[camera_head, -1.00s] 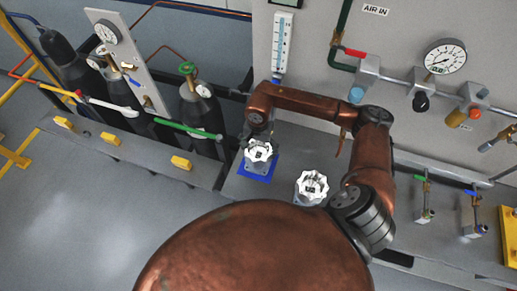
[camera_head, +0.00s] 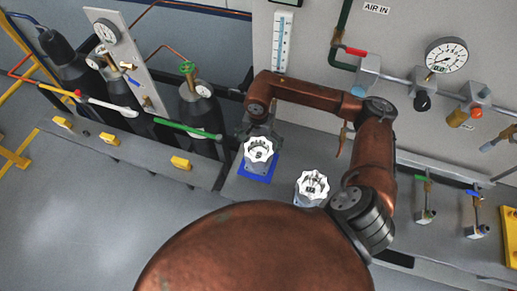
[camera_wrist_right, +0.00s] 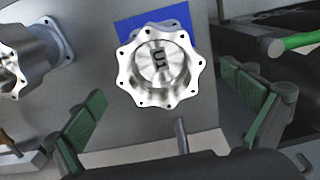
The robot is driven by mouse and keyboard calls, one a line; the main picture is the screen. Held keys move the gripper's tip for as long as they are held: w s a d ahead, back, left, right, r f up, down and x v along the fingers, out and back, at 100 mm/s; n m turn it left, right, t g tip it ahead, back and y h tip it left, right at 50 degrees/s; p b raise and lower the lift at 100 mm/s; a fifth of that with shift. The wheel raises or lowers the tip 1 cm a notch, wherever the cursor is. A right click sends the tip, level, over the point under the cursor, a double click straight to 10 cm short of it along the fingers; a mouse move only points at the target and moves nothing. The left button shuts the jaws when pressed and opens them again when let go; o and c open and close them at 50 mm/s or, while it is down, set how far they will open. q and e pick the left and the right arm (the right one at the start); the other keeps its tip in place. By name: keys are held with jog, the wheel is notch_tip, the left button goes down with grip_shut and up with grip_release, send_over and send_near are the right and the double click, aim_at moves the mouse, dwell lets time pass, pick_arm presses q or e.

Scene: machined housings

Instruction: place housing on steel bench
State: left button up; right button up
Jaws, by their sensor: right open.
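A silvery housing (camera_head: 258,150) with a scalloped rim stands upright on a blue square (camera_head: 245,175) on the grey bench (camera_head: 288,162). A second, similar housing (camera_head: 312,188) stands to its right, nearer my body. My right gripper (camera_head: 262,130) is just behind the first housing, small and partly hidden in the head view. In the right wrist view the right gripper (camera_wrist_right: 172,108) has its green-padded fingers wide apart with nothing between the pads. The first housing (camera_wrist_right: 158,70) is beyond the fingertips, and the second (camera_wrist_right: 22,60) is at the left edge. My left gripper is out of view.
Gas cylinders (camera_head: 200,115) stand behind a low grey barrier with yellow blocks (camera_head: 181,163) at left. A panel with a gauge (camera_head: 446,58) and valves rises behind the bench. Small valves (camera_head: 425,205) are at right. Bare bench lies between the housings.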

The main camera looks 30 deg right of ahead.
notch_tip(320, 180, up, 8)
jog(key=b, duration=0.1)
